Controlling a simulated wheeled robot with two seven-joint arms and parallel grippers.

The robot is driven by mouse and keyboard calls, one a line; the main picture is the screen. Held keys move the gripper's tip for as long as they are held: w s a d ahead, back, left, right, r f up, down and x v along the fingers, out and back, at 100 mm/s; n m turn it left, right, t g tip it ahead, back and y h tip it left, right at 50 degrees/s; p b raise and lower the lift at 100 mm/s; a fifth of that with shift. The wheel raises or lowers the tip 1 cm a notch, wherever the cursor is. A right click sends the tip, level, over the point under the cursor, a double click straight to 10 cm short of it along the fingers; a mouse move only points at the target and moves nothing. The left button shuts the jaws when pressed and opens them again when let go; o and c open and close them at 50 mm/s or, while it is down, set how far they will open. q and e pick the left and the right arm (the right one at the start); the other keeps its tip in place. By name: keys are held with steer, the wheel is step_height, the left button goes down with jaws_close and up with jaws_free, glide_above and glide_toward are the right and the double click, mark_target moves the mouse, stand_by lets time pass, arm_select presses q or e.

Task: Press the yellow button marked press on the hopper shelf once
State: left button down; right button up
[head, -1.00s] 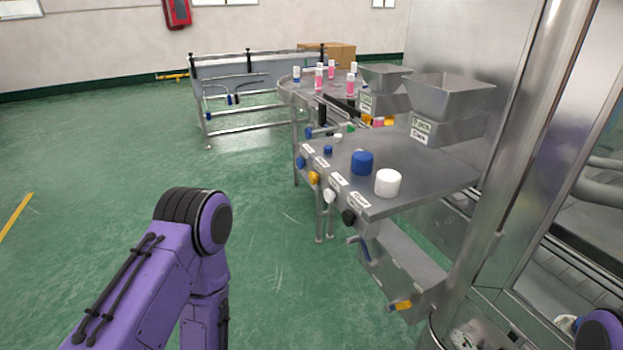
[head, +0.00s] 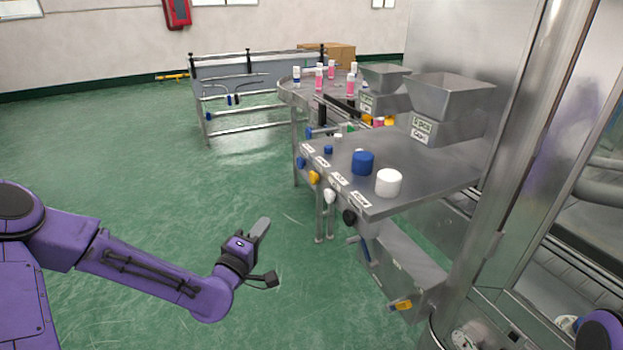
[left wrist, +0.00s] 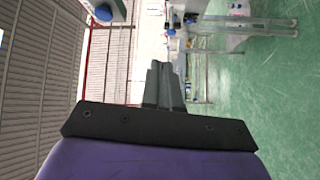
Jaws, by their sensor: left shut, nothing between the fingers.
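Several yellow parts show in the head view, and their lettering is too small to read. One yellow knob (head: 314,178) is on the front edge of the steel shelf (head: 430,172). A yellow piece (head: 401,305) is on the low steel box under the shelf, and another (head: 389,120) is beside the hoppers. My left gripper (head: 264,222) is in the air left of the shelf, shut and empty, apart from all of these. Its closed fingers (left wrist: 158,68) also show in the left wrist view. My right gripper is out of view.
Two hoppers (head: 447,96) (head: 383,73) stand at the shelf's back. A blue cap (head: 362,162) and a white cap (head: 388,183) sit on the shelf. Blue, white and black knobs line its front edge. A steel post (head: 515,150) rises at right. Open green floor lies left.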

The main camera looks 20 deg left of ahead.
mark_target(316, 177)
arm_select(q)
step_height(316, 177, up, 10)
steer(key=s+n+t+h, duration=0.1)
steer(key=t+h, duration=0.3)
steer(key=t, duration=0.1)
steer(key=shift+d+n, duration=0.2)
steer(key=shift+n, duration=0.2)
steer(key=shift+s, duration=0.1)
steer(key=w+d+b, duration=0.4)
steer(key=w+d, duration=0.2)
steer(key=shift+w+b, duration=0.15)
steer(key=shift+b, duration=0.25)
steer(key=shift+d, duration=0.1)
stand_by(1.1)
